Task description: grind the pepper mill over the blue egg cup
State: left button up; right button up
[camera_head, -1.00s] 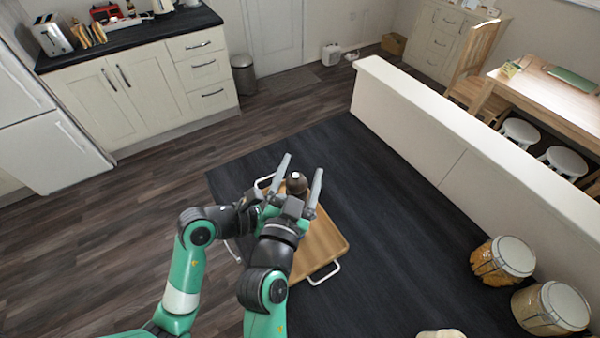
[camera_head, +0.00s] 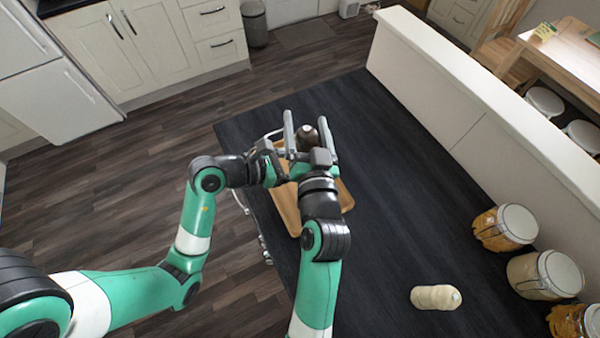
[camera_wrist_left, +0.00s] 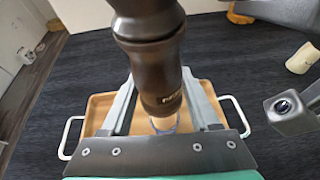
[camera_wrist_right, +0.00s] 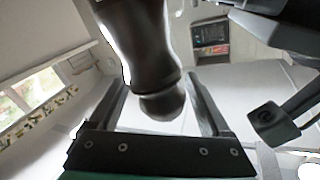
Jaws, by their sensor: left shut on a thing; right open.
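The dark brown pepper mill (camera_wrist_left: 150,55) stands roughly upright above the wooden tray (camera_wrist_left: 98,108). Its rounded top (camera_head: 307,136) shows in the head view. My left gripper (camera_wrist_left: 160,100) is shut on the mill's body; in the head view it is mostly hidden behind my right arm. My right gripper (camera_head: 309,130) is open, with its fingers on either side of the mill's top; the right wrist view shows the mill's knob (camera_wrist_right: 162,104) between them. A pale, bluish-rimmed piece (camera_wrist_left: 163,124), likely the blue egg cup, shows just below the mill, mostly hidden.
The tray has white handles and lies near the left edge of the dark counter (camera_head: 400,210). A cream bottle-like object (camera_head: 436,297) lies at front right. Several lidded jars (camera_head: 505,227) stand along the white low wall (camera_head: 470,120). The counter's middle is clear.

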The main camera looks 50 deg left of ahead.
jog(key=s+d+n+g+y, duration=0.15)
jog(key=s+d, duration=0.35)
jog(key=d, duration=0.6)
jog(key=w+a+r+m+t+h, duration=0.6)
jog(key=a+r+t, duration=0.1)
jog(key=a+r, duration=0.35)
notch_tip(320, 180, down, 11)
jog(key=s+d+m+g+y, duration=0.1)
jog(key=s+d+m, duration=0.3)
jog(key=m, duration=0.8)
jog(key=s+d+m+y, duration=0.1)
jog(key=s+d+m, duration=0.3)
jog(key=m, duration=0.8)
jog(key=shift+s+r+g, duration=0.35)
jog(key=shift+s+r, duration=0.05)
jog(key=shift+s, duration=0.25)
